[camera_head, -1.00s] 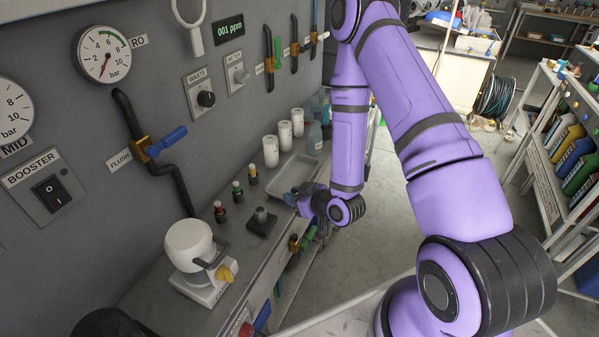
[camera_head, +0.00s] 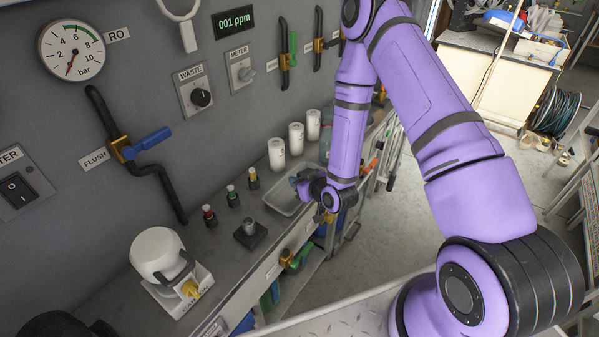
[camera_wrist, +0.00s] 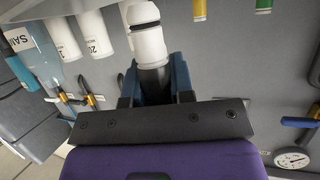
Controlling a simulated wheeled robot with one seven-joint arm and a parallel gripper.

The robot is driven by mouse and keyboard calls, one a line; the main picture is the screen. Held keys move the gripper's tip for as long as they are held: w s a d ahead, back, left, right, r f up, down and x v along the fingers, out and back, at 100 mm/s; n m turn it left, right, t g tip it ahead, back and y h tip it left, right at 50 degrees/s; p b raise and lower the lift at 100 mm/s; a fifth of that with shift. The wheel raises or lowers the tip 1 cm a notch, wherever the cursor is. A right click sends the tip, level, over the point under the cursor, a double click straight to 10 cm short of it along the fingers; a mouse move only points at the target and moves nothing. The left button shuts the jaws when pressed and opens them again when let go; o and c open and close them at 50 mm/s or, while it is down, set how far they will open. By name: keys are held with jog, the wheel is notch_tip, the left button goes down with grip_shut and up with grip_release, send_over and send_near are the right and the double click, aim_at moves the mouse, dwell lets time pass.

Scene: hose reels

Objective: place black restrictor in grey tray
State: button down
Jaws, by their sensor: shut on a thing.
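My gripper (camera_head: 298,181) is over the grey tray (camera_head: 281,207) on the bench in the head view, and the arm hides part of the tray. In the wrist view my gripper (camera_wrist: 155,80) has its blue fingers shut on a white, narrow piece with a black band, which I take as the black restrictor (camera_wrist: 149,45). It sticks out past the fingertips. In the head view the restrictor is too small or hidden to make out. I cannot tell whether it touches the tray.
Several white cylinders (camera_head: 296,139) stand behind the tray. Red (camera_head: 209,215), green (camera_head: 232,196) and yellow (camera_head: 253,179) banded pieces stand left of it. A dark block (camera_head: 250,233) and a white device (camera_head: 165,262) sit nearer. Pipes and valves line the wall.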

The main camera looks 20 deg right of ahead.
jog(key=w+d, duration=0.1)
jog(key=w, duration=0.2)
jog(key=w+d, duration=0.1)
jog(key=w, duration=0.2)
jog(key=w+d+f, duration=0.1)
jog(key=w, duration=0.2)
jog(key=shift+w+d, duration=0.15)
jog(key=shift+f, duration=1.7)
jog(key=shift+f, duration=0.15)
jog(key=c, duration=1)
grip_release()
